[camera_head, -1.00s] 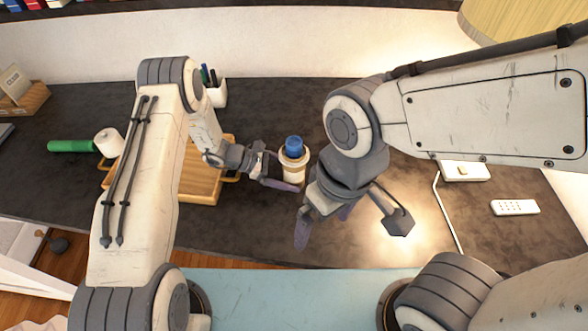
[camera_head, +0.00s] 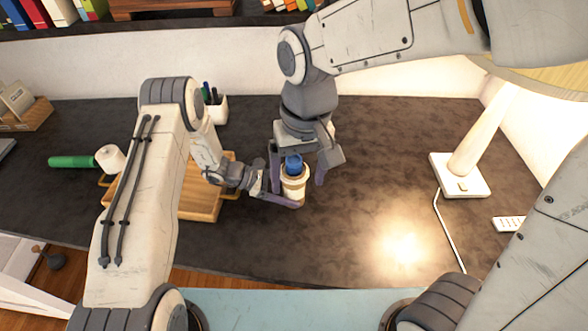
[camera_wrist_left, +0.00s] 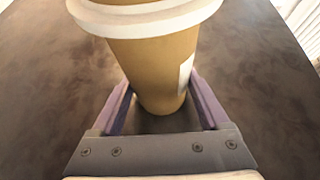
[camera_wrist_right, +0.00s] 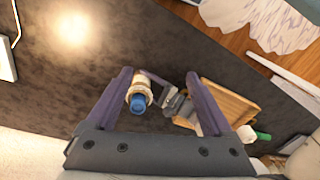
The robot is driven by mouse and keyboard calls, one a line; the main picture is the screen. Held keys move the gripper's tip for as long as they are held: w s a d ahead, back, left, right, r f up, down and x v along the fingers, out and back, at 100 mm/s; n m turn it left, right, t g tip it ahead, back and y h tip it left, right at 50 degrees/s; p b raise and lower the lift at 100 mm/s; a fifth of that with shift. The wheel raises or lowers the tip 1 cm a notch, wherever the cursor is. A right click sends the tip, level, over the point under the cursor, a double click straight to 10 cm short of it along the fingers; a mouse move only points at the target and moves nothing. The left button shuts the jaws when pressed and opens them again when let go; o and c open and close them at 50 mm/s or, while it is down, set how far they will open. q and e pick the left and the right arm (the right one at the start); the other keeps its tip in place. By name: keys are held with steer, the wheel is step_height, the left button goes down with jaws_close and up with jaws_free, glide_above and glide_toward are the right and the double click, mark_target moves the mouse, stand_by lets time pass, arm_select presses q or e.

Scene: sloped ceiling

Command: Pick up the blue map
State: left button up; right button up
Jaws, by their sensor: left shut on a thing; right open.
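A tan paper cup (camera_head: 295,188) with a white rim stands on the dark desk; it also shows in the left wrist view (camera_wrist_left: 155,65). A blue, rounded thing (camera_head: 293,163), which fits the blue map, sticks up from the cup's top; it also shows in the right wrist view (camera_wrist_right: 138,103). My left gripper (camera_head: 283,200) is shut on the cup, low on its side (camera_wrist_left: 160,95). My right gripper (camera_head: 297,172) is open and points down over the cup. Its fingers (camera_wrist_right: 158,78) are apart, with the blue thing between them, nearer one finger. Whether they touch it I cannot tell.
A wooden tray (camera_head: 202,205) lies left of the cup, partly behind my left arm. A pen holder (camera_head: 218,110) stands behind. A green roll (camera_head: 72,161) lies far left. A lamp base (camera_head: 470,178) with a cord stands right. The desk between cup and lamp is clear.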

mark_target(294, 160)
steer(key=w+f+m, duration=0.1)
steer(key=w+m, duration=0.5)
steer(key=w, duration=1)
steer(key=shift+h, duration=0.3)
steer(key=f, duration=0.8)
steer(key=a+f, duration=0.1)
steer(key=f, duration=0.3)
steer(key=shift+w+f, duration=0.25)
jaws_close()
